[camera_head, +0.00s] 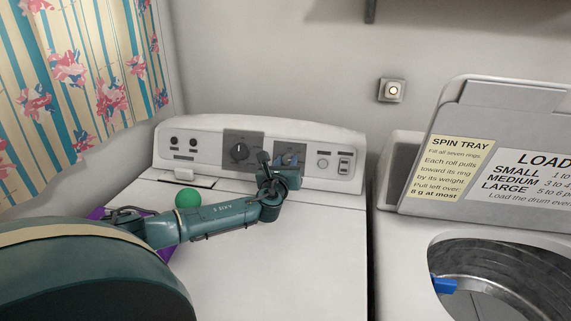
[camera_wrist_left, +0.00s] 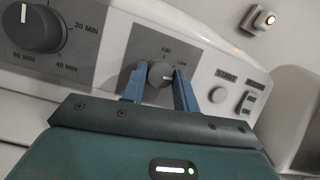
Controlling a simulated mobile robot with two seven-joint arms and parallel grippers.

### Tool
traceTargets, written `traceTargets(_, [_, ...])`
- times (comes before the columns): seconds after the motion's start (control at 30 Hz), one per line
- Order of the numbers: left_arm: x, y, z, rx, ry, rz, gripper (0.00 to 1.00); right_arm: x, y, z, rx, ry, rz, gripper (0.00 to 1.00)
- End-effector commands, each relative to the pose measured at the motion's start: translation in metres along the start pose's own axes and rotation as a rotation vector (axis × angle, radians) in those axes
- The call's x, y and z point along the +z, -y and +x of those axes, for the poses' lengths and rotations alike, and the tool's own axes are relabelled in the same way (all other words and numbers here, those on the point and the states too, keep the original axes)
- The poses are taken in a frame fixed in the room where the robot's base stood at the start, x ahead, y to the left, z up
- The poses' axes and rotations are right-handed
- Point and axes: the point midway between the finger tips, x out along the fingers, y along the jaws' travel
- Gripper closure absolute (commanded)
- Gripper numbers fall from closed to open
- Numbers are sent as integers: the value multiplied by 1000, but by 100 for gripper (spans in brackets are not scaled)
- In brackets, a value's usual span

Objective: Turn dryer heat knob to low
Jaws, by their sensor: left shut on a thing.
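The dryer (camera_head: 336,220) stands on the left with a control panel (camera_head: 205,145) along its back. The heat knob (camera_wrist_left: 159,73) is a small grey round knob on a grey plate, to the right of the large timer knob (camera_wrist_left: 34,27). It carries a white mark, and small labels sit around it; the right one seems to read LOW. My left gripper (camera_wrist_left: 160,82) has its blue fingers on both sides of the knob, shut on it. In the head view my left gripper (camera_head: 287,163) mostly hides the knob.
A green ball (camera_head: 187,198) and a purple thing (camera_head: 97,214) are on the dryer top near my left arm. The start button (camera_wrist_left: 218,95) and a rocker switch (camera_wrist_left: 246,100) lie right of the knob. An open washer (camera_head: 405,230) stands at right.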

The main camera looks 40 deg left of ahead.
Motion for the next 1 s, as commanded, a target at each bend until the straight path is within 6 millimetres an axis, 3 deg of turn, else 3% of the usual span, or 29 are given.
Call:
traceTargets(0.5, [0,2,0,150,16,-397,93,-4,0,-2,-2,-4,-2,42])
traceTargets(1.0, [1,3,0,203,24,-539,93,2,-1,-1,1,10,-2,42])
